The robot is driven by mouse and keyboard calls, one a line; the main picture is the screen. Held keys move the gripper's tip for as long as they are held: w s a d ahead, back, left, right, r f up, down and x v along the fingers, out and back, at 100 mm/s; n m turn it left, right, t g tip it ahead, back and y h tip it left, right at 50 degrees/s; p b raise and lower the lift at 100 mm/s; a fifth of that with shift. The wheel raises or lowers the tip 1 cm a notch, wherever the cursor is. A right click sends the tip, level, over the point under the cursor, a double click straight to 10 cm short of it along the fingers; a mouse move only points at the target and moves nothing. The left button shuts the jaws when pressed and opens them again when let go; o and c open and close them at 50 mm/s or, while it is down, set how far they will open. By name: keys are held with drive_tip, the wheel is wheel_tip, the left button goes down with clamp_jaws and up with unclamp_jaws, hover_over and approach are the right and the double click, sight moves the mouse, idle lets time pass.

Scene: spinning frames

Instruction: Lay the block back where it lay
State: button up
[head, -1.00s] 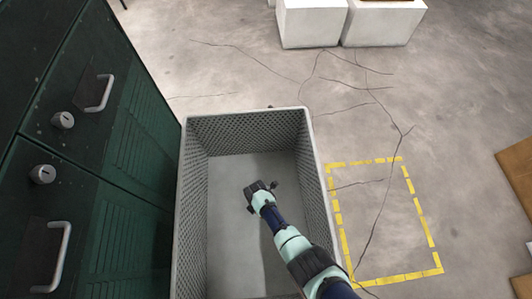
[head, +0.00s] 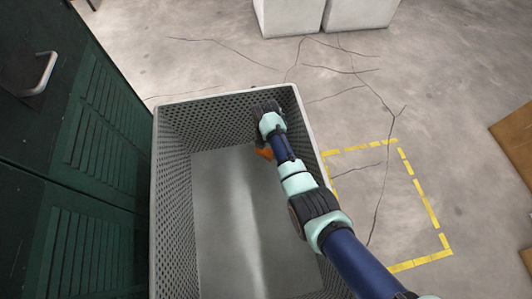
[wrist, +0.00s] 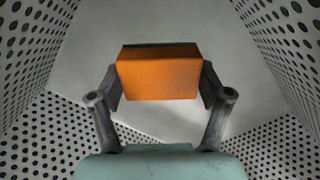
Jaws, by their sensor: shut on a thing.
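An orange block (wrist: 158,78) is held between the two fingers of my gripper (wrist: 159,82) in the wrist view. Both fingers press on its sides. In the head view my gripper (head: 266,125) is at the far right part of the grey perforated crate (head: 158,190), near its far wall. A small part of the orange block shows in the head view (head: 264,153) below my gripper, and the rest is hidden by my arm. The crate floor shows beyond the block in the wrist view. I cannot tell the exact height of the block above the floor.
A yellow dashed rectangle (head: 404,162) is marked on the cracked concrete floor right of the crate. Green lockers (head: 90,140) stand close on the left. White blocks (head: 288,15) stand at the back, and brown cardboard (head: 515,145) lies at the right. The crate's left side is clear.

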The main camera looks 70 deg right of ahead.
sight(266, 167)
wheel_tip(266, 167, down, 14)
drive_tip(key=b, duration=0.7)
drive_tip(key=shift+r+b, duration=0.15)
drive_tip(key=shift+b, duration=0.15)
drive_tip(key=shift+r, duration=0.15)
drive_tip(key=o, duration=1.1)
drive_tip(key=shift+o, duration=0.2)
wheel_tip(266, 167, up, 12)
drive_tip(key=p, duration=0.8)
